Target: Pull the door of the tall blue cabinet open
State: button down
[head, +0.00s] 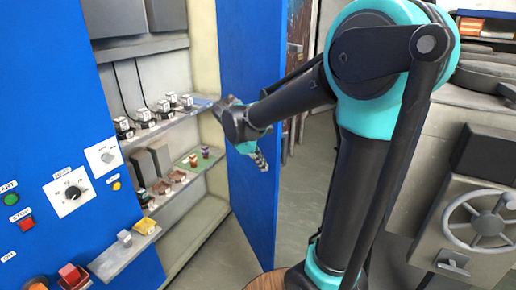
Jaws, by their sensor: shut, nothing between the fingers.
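The tall blue cabinet's door (248,60) is a flat blue panel that stands swung open, to the right of the cabinet's lit interior (200,135). Shelves with small items show inside. My gripper (262,163) is in front of the door's right part in the picture, at about mid-height. Its fingers are shut with nothing between them and point down and right. I cannot tell whether it touches the door. No handle shows on the visible face of the door.
A blue control panel (45,130) with knobs and buttons is at the left. A small ledge (125,252) juts out below it. A grey machine with a handwheel (487,222) stands at the right. Bare floor (308,190) shows between the door and my arm.

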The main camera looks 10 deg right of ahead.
jog(key=w+a+r+n+h, duration=0.3)
jog(key=w+a+r+n, duration=0.35)
jog(key=a+r, duration=0.3)
send_near(268, 152)
notch_tip(268, 152, down, 5)
jog(key=d, duration=0.2)
jog(key=shift+w+d+r, duration=0.15)
jog(key=shift+w+d, duration=0.45)
jog(key=shift+d, duration=0.2)
jog(key=shift+n, duration=0.25)
